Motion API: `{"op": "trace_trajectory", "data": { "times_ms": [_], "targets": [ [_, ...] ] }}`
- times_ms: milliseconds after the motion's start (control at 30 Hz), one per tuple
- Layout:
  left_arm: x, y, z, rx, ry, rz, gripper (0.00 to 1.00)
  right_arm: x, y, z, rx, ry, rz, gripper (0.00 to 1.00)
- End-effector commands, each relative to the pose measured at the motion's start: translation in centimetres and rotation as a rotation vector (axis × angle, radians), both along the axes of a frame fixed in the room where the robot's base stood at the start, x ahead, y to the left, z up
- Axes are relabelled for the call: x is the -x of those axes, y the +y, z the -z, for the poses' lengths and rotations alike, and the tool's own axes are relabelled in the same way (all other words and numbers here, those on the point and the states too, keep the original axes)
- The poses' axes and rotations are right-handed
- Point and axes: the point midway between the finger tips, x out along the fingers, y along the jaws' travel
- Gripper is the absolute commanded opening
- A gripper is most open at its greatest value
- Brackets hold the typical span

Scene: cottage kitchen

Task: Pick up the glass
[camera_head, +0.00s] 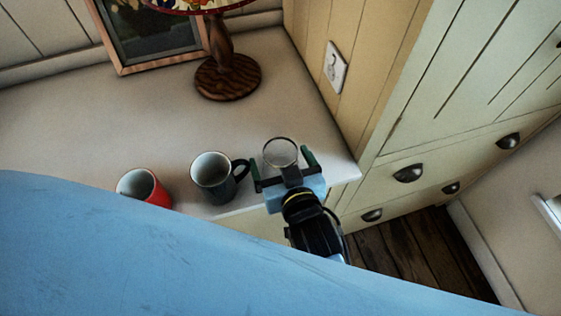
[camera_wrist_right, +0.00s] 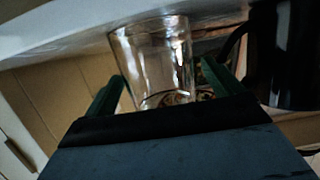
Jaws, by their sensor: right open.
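A clear glass (camera_head: 281,152) stands near the right front corner of the white counter. In the right wrist view the glass (camera_wrist_right: 155,58) is between the two green fingers, with a gap showing on its left side. My right gripper (camera_head: 282,160) is open around the glass, one finger on either side of it. In the right wrist view the gripper (camera_wrist_right: 160,85) shows both fingers spread apart. My left gripper is not in view.
A dark mug (camera_head: 213,178) stands close to the left finger, its handle towards it. A red mug (camera_head: 143,187) stands further left. A lamp (camera_head: 228,75) and a framed picture (camera_head: 150,35) are behind. The counter (camera_head: 90,115) is clear at left. My blue body part covers the bottom.

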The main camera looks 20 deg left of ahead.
Motion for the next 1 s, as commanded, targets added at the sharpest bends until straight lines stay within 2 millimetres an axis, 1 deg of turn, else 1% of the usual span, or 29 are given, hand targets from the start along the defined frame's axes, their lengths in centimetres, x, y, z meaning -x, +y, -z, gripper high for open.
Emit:
{"op": "trace_trajectory", "data": {
  "times_ms": [33,67,333,367,800,833,1000],
  "targets": [
    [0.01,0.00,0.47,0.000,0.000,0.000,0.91,-0.28,0.21,0.25,-0.001,-0.001,-0.001,0.92],
    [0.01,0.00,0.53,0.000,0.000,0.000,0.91,-0.38,0.28,0.25,-0.001,-0.001,-0.001,0.92],
    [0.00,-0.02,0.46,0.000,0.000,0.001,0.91,-0.48,0.39,0.15,0.000,0.001,-0.001,0.92],
    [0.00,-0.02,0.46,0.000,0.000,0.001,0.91,-0.48,0.39,0.15,0.000,0.001,-0.001,0.91],
    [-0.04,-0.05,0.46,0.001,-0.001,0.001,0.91,-0.50,0.38,0.04,-0.002,-0.002,-0.001,0.33],
    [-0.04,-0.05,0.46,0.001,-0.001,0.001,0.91,-0.50,0.38,0.04,-0.002,-0.002,-0.001,0.31],
    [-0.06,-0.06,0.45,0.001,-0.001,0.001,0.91,-0.51,0.38,0.03,-0.001,-0.001,-0.001,0.31]
  ]
}}
